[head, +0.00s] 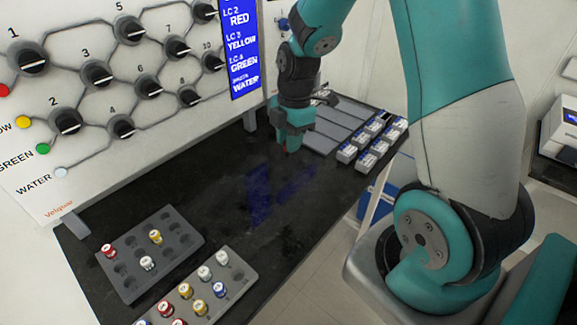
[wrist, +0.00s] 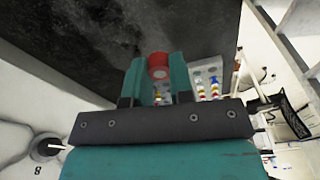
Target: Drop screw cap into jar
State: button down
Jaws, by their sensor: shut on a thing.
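My gripper (head: 293,150) points down above the far part of the black bench in the head view. In the wrist view, its two teal fingers (wrist: 160,68) are shut on a red round piece (wrist: 158,60) with a pale centre, held at the fingertips. It looks like a cap or a capped vial; I cannot tell which. In the head view the held piece is hidden or too small to make out. I cannot pick out a jar in either view.
A dark rack (head: 181,222) holds a few capped vials and empty holes. A lighter rack (head: 241,276) in front holds several more. Grey trays (head: 345,118) and small white boxes (head: 367,160) lie at the back right. A panel with knobs (head: 60,190) stands left. The middle bench is clear.

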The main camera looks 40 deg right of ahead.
jog(key=shift+r, duration=1.6)
jog(key=shift+f, duration=0.1)
